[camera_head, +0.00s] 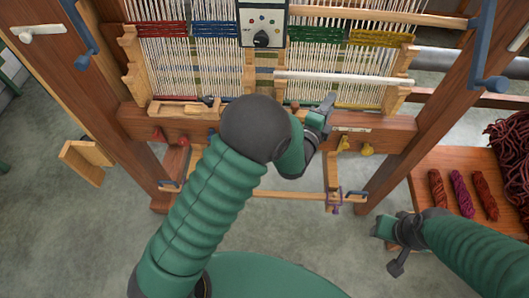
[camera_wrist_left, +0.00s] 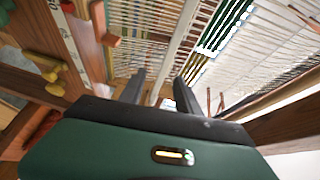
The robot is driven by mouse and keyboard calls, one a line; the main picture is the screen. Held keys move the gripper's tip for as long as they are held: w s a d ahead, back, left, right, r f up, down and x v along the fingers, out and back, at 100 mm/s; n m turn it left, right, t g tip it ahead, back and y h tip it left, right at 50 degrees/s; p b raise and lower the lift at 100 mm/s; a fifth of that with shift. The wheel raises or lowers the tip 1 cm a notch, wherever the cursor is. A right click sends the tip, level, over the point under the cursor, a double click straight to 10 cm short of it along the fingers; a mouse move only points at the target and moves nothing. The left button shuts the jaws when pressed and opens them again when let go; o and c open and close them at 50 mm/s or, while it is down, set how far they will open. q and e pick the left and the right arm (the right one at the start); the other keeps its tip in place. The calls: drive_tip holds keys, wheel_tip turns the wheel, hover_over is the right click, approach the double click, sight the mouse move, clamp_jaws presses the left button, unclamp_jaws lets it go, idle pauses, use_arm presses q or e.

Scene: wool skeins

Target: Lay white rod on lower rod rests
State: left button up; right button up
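The white rod (camera_head: 343,78) lies across the right half of the loom's warp in the head view. Its right end is by the notched wooden bracket (camera_head: 399,72), its left end near the middle wooden post (camera_head: 250,80). I cannot tell which notch bears it. My left gripper (camera_head: 329,101) is just below the rod, pointing up at the loom. In the left wrist view its fingers (camera_wrist_left: 160,76) are apart, with the rod (camera_wrist_left: 181,42) seen running between and beyond them. My right gripper (camera_head: 383,228) hangs low at the right, away from the rod; its fingers are unclear.
The loom's wooden beam (camera_head: 375,133) crosses below the warp, with yellow pegs (camera_head: 355,147) and red pegs (camera_head: 158,136). A control box (camera_head: 263,22) hangs at top centre. A side table (camera_head: 430,163) with wool skeins (camera_head: 461,193) stands at right. The loom posts flank the workspace.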

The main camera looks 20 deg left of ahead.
use_arm(q)
drive_tip(key=s+a+f+n+g+y, duration=0.1)
drive_tip(key=s+a+n+g, duration=0.3)
drive_tip(key=s, duration=0.6)
drive_tip(key=s+a+f+n+g+y, duration=0.1)
drive_tip(key=s+a+f+n+g, duration=0.2)
drive_tip(key=s+a+n+g, duration=0.2)
drive_tip(key=s+a+f+n+g+y, duration=0.1)
drive_tip(key=s+a+n+g, duration=0.4)
drive_tip(key=s+n, duration=0.5)
drive_tip(key=s+a+f, duration=0.1)
drive_tip(key=s, duration=0.4)
drive_tip(key=shift+a, duration=0.4)
drive_tip(key=shift+a+f, duration=0.1)
drive_tip(key=shift+f, duration=0.05)
